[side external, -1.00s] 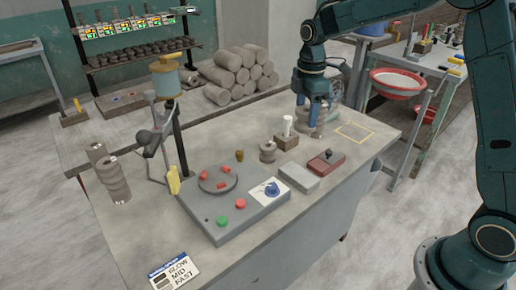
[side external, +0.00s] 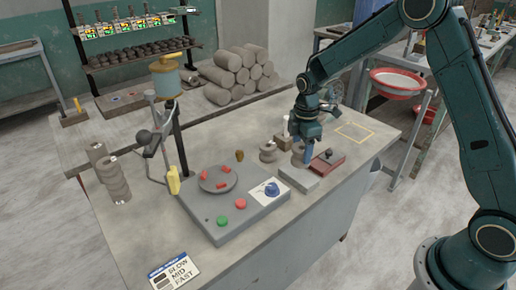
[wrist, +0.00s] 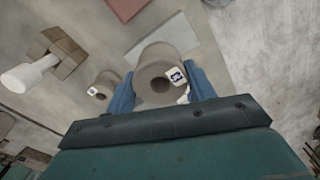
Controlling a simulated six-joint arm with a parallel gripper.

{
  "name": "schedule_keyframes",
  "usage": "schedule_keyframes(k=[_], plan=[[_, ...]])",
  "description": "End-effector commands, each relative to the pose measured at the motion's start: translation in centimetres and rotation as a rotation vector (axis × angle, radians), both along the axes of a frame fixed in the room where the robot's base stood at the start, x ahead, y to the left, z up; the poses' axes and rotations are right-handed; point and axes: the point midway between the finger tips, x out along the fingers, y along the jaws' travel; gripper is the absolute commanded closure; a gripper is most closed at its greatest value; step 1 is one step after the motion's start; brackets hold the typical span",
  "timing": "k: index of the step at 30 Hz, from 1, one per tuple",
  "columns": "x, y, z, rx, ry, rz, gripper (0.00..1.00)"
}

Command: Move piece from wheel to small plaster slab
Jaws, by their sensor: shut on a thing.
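My gripper (side external: 302,148) is shut on a grey-brown clay piece (side external: 298,158). In the wrist view the fingers (wrist: 162,88) grip either side of this piece (wrist: 150,60), a thick ring with a dark hole and a small printed tag. It appears over the back part of the light grey slab (side external: 301,183); I cannot tell whether they touch. The slab also shows behind the piece in the wrist view (wrist: 188,36). A round grey turntable (side external: 209,185) with red bits stands on a box at left. A spoked wheel (side external: 333,92) stands behind my gripper.
A second clay piece (side external: 267,152) stands close left of the held one. A wooden block (side external: 281,142) with a white cylinder is behind. A red-brown block (side external: 327,165) with a dark knob sits just right of the slab. A yellow outlined area (side external: 355,133) at right is empty.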

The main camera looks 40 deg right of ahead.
Motion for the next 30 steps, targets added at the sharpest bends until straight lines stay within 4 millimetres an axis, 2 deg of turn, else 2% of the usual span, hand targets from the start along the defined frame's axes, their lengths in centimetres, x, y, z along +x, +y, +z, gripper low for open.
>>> schedule_keyframes(k=[12,26,27,30], plan=[[-0.1,0.0,-4.0,0.0,0.002,0.0,0.76],[0.0,0.0,-4.4,0.0,0.0,0.0,0.76],[0.0,0.0,-4.4,0.0,0.0,0.0,0.42],[0.0,0.0,-4.4,0.0,0.001,0.0,0.24]])
